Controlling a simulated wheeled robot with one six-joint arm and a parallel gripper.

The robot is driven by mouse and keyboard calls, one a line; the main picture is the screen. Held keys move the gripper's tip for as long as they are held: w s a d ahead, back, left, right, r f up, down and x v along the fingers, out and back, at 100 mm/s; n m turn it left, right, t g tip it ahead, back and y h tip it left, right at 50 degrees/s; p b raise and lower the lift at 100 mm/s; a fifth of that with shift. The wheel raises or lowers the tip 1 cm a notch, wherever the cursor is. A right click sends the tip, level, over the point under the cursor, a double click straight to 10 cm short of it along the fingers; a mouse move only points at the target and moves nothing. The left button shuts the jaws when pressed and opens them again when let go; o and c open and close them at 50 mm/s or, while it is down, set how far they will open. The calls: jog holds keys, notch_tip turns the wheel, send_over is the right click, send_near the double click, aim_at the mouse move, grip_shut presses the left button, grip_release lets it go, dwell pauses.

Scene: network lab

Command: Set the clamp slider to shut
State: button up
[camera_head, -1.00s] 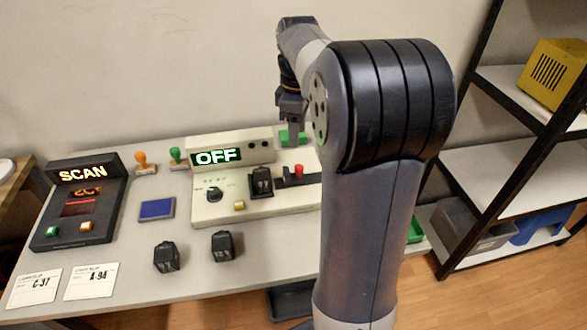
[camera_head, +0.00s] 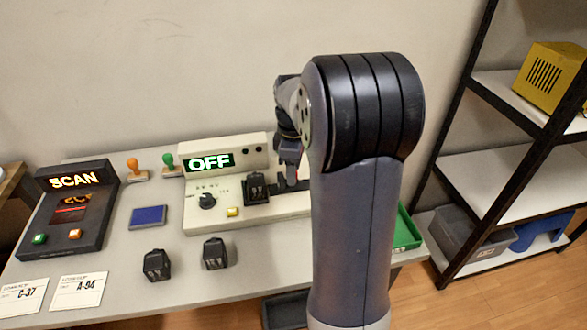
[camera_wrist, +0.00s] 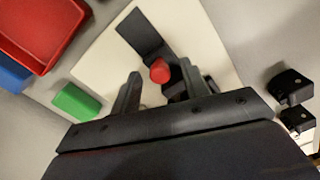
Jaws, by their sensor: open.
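The clamp slider's red knob (camera_wrist: 160,71) stands on a dark track (camera_wrist: 140,33) on the cream test unit (camera_head: 212,219). My gripper (camera_wrist: 160,76) is open, with one finger on each side of the knob in the wrist view. I cannot tell whether either finger touches it. In the head view my gripper (camera_head: 289,176) is low over the right part of the unit and hides the knob. A black module (camera_head: 256,187) sits in the unit's holder, left of my gripper. The unit's display (camera_head: 210,162) reads OFF.
A dark scanner (camera_head: 70,208) stands at the left, with a blue pad (camera_head: 149,216) beside it. Two loose black modules (camera_head: 156,264) lie in front of the unit. A green tray (camera_head: 405,233) is at the right. The wrist view shows a red bin (camera_wrist: 38,30) and a green block (camera_wrist: 76,102).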

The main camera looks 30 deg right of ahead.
jog(key=shift+c, duration=0.3)
grip_shut()
dwell(0.3)
